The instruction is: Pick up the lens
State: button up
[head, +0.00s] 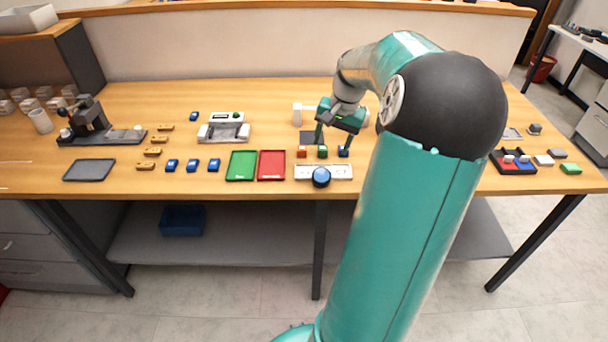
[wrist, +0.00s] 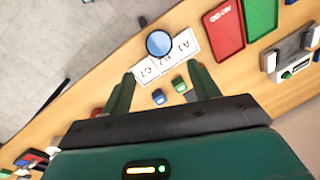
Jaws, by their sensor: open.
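The lens appears to be the round blue disc with a dark rim (head: 321,177) on the white labelled strip (head: 341,172) near the front edge of the table. In the wrist view the disc (wrist: 159,43) shows pale blue beyond the fingertips, covering part of the strip. My gripper (head: 337,134) is above the table, behind the strip. Its two green fingers (wrist: 163,74) are spread apart with nothing between the tips. The disc is apart from both fingers.
Small red (head: 302,152), green (head: 323,152) and blue (head: 343,152) blocks stand close behind the strip, below my gripper. A red tray (head: 272,166) and a green tray (head: 241,166) lie left of it. My arm hides part of the table at right.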

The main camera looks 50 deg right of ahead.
aim_at(322, 174)
jog(key=f, duration=0.6)
jog(key=w+f, duration=0.1)
jog(key=f, duration=0.2)
jog(key=shift+a, duration=0.15)
jog(key=f, duration=0.2)
jog(key=w+f, duration=0.1)
jog(key=f, duration=0.1)
jog(key=shift+a+f, duration=0.2)
jog(key=shift+f, duration=0.05)
jog(key=c, duration=0.9)
jog(key=shift+r, duration=0.1)
